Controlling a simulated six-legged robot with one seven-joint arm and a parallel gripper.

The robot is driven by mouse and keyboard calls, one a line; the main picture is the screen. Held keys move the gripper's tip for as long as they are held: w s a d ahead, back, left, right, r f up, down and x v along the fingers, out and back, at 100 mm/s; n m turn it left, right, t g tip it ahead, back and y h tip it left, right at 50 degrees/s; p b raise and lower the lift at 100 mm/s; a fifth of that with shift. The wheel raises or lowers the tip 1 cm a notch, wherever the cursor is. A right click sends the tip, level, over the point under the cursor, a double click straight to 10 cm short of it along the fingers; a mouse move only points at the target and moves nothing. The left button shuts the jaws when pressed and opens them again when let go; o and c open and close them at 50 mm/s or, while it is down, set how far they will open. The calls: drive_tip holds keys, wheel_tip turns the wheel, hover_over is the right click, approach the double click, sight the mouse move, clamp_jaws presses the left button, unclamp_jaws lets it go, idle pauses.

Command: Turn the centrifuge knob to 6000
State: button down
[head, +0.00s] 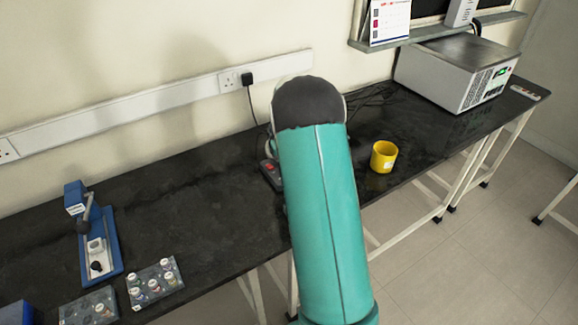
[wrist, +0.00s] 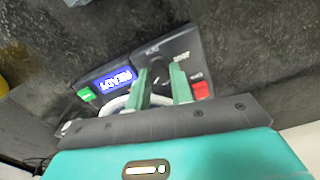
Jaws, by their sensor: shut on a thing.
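The centrifuge (wrist: 150,52) is a dark unit with a lit blue display reading READY, a green button and a red button, seen upside down in the wrist view. In the head view only a bit of the centrifuge (head: 270,172) with a red button shows, left of my arm, which hides the rest. My gripper (wrist: 160,78) has its two green fingers at the control panel, between the display and the red button. They are shut on the knob, which is mostly hidden between them. The knob's setting cannot be read.
A yellow cup (head: 384,157) stands right of my arm near the bench's front edge. A grey box-shaped device (head: 455,72) is at the far right. A blue press (head: 97,235) and vial racks (head: 153,284) are at the left. A plugged cable (head: 250,95) hangs behind.

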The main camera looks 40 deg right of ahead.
drive_tip(key=m, duration=0.6)
drive_tip(key=shift+m, duration=0.3)
idle(0.4)
drive_tip(key=c, duration=1.2)
unclamp_jaws()
drive_tip(key=shift+c, duration=0.2)
wheel_tip(320, 180, up, 14)
